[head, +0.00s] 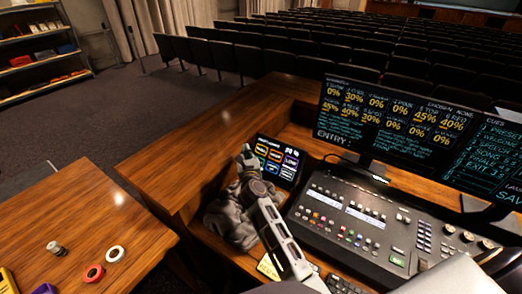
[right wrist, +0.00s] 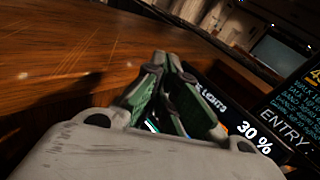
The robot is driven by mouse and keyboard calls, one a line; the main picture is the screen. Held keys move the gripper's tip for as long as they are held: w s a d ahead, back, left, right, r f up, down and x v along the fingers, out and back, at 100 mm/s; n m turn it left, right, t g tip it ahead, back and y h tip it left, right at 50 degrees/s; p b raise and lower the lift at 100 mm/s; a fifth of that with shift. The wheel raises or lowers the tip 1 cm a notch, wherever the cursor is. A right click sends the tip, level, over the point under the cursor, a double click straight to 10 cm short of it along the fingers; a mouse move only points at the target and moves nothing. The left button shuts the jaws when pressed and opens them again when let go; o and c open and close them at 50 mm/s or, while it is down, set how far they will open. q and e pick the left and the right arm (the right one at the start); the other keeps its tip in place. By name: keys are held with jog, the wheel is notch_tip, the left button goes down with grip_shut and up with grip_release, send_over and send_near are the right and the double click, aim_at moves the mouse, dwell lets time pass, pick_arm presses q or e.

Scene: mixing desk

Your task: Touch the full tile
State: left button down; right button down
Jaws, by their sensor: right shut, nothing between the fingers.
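A small touch panel (head: 284,172) with coloured tiles stands on the desk, left of the mixing console. Its header shows 30 %, also seen on the panel in the right wrist view (right wrist: 253,136). One purple-edged tile seems to read LOW; the other labels are too small to read surely, so I cannot tell which is the full tile. My right gripper (head: 246,152) is shut and empty, in front of the panel's left edge. In the right wrist view its fingers (right wrist: 163,65) cover part of the panel. I cannot tell whether they touch it. My left gripper is not in view.
A console (head: 350,225) with buttons and a wide monitor (head: 385,120) stand right of the panel. A red ring (head: 93,273) and a white ring (head: 115,254) lie on the left table.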

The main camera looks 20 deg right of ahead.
aim_at(258, 143)
jog(key=shift+f, duration=0.1)
jog(key=shift+w+d+f+b, duration=0.5)
jog(key=shift+w+d+f, duration=0.25)
jog(key=shift+d, duration=0.3)
jog(key=shift+w+d+f+b, duration=0.6)
jog(key=shift+w+d, duration=0.25)
jog(key=shift+d, duration=0.15)
jog(key=shift+w+d+f+b, duration=0.45)
jog(key=shift+w+d+f, duration=0.3)
jog(key=shift+d, duration=0.3)
jog(key=shift+w+d+f, duration=0.2)
jog(key=shift+w+d, duration=0.25)
jog(key=shift+d, duration=0.05)
dwell(0.9)
jog(key=shift+s+a+r, duration=0.1)
jog(key=shift+s+a, duration=0.05)
dwell(0.3)
jog(key=shift+s+a+r+p, duration=0.25)
jog(key=shift+a+p, duration=0.1)
jog(key=shift+p, duration=0.2)
jog(key=shift+a, duration=0.1)
